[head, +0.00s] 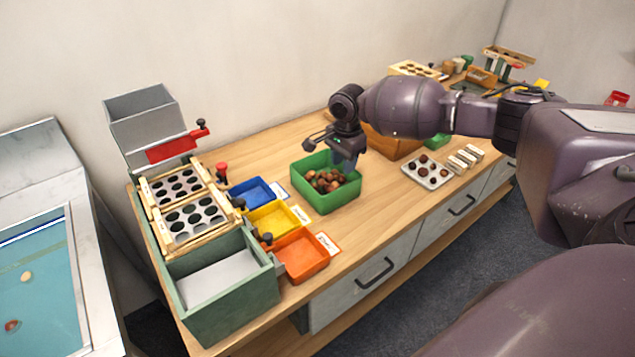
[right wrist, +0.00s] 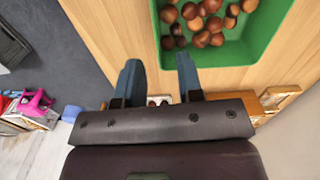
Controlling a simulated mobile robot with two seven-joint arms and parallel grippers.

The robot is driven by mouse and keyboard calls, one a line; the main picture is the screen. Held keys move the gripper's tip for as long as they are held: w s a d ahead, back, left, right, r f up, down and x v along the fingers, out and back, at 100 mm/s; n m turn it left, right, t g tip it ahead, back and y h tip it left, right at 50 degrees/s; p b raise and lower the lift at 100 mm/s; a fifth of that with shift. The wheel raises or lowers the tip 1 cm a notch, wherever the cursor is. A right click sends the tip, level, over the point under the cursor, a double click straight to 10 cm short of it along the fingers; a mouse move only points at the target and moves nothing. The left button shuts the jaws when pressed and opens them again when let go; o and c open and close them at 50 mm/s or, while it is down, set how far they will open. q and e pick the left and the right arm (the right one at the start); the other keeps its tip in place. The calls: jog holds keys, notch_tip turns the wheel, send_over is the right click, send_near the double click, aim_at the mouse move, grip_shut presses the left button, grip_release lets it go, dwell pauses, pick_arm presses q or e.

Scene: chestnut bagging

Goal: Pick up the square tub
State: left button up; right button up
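The square tub is green (head: 338,200) and stands upright on the wooden bench, holding several brown chestnuts (head: 325,180). It also shows at the top of the right wrist view (right wrist: 235,54). My right gripper (head: 346,166) points down over the tub's back right side in the head view. In the right wrist view, its two blue-grey fingers (right wrist: 158,64) are apart with nothing gripped. One fingertip overlaps the tub's near wall there, and the other is over bare wood. I cannot tell whether they touch the tub. My left gripper is out of view.
Blue (head: 252,192), yellow (head: 276,221) and orange (head: 302,256) trays stand left of the tub, beside a green sorting stand (head: 223,301). A brown box (head: 392,146) is close behind right. A chestnut tray (head: 409,174) lies further right. Bare wood is in front.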

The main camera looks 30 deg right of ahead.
jog(key=shift+s+d+m, duration=0.25)
jog(key=shift+d+m, duration=0.05)
jog(key=shift+m, duration=0.1)
jog(key=shift+a+f, duration=0.1)
jog(key=shift+f, duration=0.25)
jog(key=b, duration=0.1)
send_over(342, 205)
jog(key=f, duration=0.4)
jog(key=shift+w+d+f, duration=0.2)
jog(key=shift+f, duration=0.05)
jog(key=shift+f+b, duration=0.35)
jog(key=shift+f, duration=0.3)
notch_tip(342, 205, down, 4)
jog(key=shift+s+a+f+b, duration=0.1)
jog(key=shift+f+b, duration=0.05)
jog(key=shift+b, duration=0.45)
grip_shut()
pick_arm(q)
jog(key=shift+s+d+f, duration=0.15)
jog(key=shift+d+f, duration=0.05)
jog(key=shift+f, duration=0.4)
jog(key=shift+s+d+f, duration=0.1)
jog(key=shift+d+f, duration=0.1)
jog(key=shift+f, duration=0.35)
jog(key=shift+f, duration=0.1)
